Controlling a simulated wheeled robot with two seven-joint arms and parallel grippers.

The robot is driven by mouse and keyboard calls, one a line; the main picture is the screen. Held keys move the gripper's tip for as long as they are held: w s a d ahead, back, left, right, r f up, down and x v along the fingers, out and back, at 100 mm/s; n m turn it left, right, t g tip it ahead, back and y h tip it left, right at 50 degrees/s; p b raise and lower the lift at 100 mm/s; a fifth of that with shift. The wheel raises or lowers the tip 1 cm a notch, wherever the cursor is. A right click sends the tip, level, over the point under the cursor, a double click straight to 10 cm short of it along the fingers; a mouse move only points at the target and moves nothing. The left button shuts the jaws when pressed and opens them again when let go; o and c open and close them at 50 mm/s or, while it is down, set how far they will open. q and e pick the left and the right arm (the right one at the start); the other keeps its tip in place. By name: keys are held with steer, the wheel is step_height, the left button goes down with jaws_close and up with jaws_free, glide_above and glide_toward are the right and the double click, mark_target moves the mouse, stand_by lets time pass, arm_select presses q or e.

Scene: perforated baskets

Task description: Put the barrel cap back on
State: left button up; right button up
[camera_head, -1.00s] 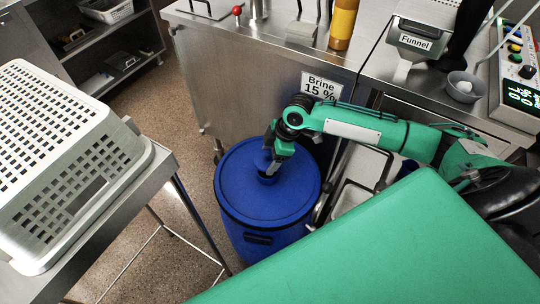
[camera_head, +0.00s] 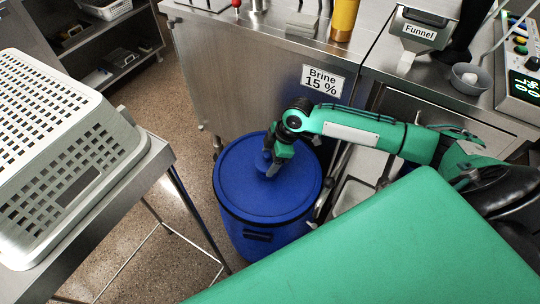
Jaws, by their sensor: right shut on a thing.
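The blue barrel (camera_head: 245,198) stands upright on the floor in front of the steel counter, with its broad round lid facing up. My right arm reaches in from the right, and my right gripper (camera_head: 271,167) points down over the upper middle of the lid. It is shut on the small blue barrel cap (camera_head: 267,158), which is partly hidden by the fingers. Blue on blue, I cannot tell whether the cap touches the lid or is seated. The opening under it is not visible. My left gripper is out of view.
The steel counter (camera_head: 245,75) with a "Brine 15 %" sign (camera_head: 322,80) stands close behind the barrel. A white perforated basket (camera_head: 120,150) sits on a steel table at left. A funnel holder (camera_head: 420,30) and a grey bowl (camera_head: 467,78) are at upper right. Floor is open left of the barrel.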

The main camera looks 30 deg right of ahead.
steer(key=shift+r+p, duration=0.1)
steer(key=shift+p, duration=0.9)
stand_by(1.1)
steer(key=shift+f+p, duration=0.2)
steer(key=shift+p, duration=0.25)
stand_by(0.8)
steer(key=shift+p, duration=0.4)
stand_by(0.4)
stand_by(0.3)
steer(key=o, duration=1)
steer(key=shift+o, duration=0.6)
steer(key=shift+r+p, duration=3.5)
steer(key=shift+p, duration=0.25)
